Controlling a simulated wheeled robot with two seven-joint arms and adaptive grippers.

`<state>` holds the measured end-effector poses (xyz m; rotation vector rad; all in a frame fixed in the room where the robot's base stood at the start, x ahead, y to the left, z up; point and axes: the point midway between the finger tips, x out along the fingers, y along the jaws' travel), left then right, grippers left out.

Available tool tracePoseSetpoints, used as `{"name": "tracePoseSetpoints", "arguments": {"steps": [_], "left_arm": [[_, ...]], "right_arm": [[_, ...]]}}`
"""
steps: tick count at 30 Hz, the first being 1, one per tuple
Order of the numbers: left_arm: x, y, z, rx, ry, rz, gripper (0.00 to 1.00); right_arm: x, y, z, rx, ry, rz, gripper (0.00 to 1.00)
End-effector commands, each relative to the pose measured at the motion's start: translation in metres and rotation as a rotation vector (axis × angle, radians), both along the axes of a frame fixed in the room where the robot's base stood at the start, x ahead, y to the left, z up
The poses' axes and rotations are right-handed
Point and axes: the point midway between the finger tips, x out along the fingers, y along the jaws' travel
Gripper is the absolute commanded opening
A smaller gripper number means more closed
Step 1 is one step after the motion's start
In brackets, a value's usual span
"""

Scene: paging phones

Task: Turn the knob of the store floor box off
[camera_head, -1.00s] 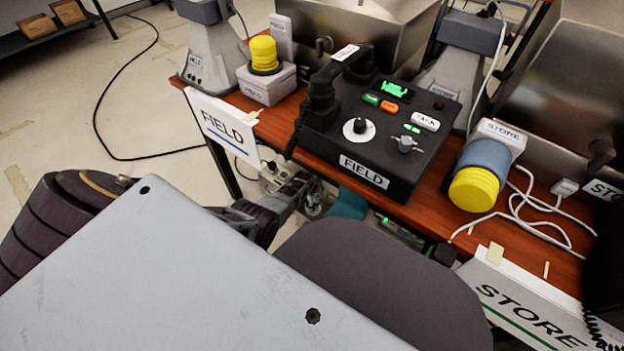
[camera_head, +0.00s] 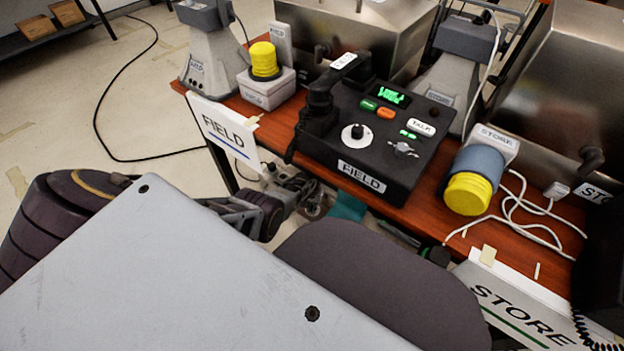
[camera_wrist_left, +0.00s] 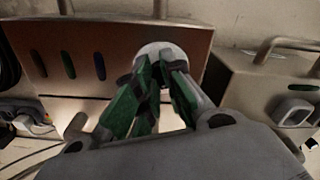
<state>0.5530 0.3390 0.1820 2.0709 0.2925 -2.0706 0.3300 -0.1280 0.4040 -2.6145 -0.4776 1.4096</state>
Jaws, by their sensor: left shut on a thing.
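In the left wrist view, my left gripper (camera_wrist_left: 160,72) has its green-padded fingers closed together in front of a pale round dial plate (camera_wrist_left: 177,50) on a box. They are shut on the knob at the middle of that plate; the fingers hide the knob and its pointing direction. The box front (camera_wrist_left: 115,38) is brownish metal with several dark oblong windows at its left. No label on this box is readable, so I cannot tell from it whether it is the store one. In the head view, my left arm (camera_head: 240,215) reaches down under the table edge; its fingertips are unclear there.
A second box (camera_wrist_left: 262,85) with a grey square fitting stands right of the gripper. Cables (camera_wrist_left: 30,150) lie at lower left. Above, the wooden table (camera_head: 420,205) carries a black FIELD console (camera_head: 345,140), yellow-capped cylinders, and white cables; FIELD and STORE signs (camera_head: 525,305) hang from its edge.

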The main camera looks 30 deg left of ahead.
Motion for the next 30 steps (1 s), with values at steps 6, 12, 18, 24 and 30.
{"name": "tracePoseSetpoints", "arguments": {"steps": [6,12,18,24,30], "left_arm": [[0.0001,-0.0005,-0.0001,0.001,0.0,0.166,0.0],[0.0,-0.001,-0.0004,0.001,0.0,0.301,0.0],[0.0001,-0.0014,-0.0006,0.001,0.001,0.392,0.0],[0.0003,-0.0016,-0.0005,0.001,0.001,0.435,0.0],[0.0005,-0.0016,-0.0006,0.001,0.0,0.443,0.0]], "right_arm": [[-0.0001,-0.0004,0.0017,-0.002,0.001,-0.001,0.4],[-0.0002,-0.0006,0.0024,-0.003,0.002,-0.001,0.4],[-0.0003,-0.0009,0.0026,-0.004,0.002,0.0,0.4],[-0.0006,-0.0015,0.0025,-0.006,0.002,0.002,0.4],[-0.0007,-0.0018,0.0024,-0.008,0.002,0.002,0.4]]}}
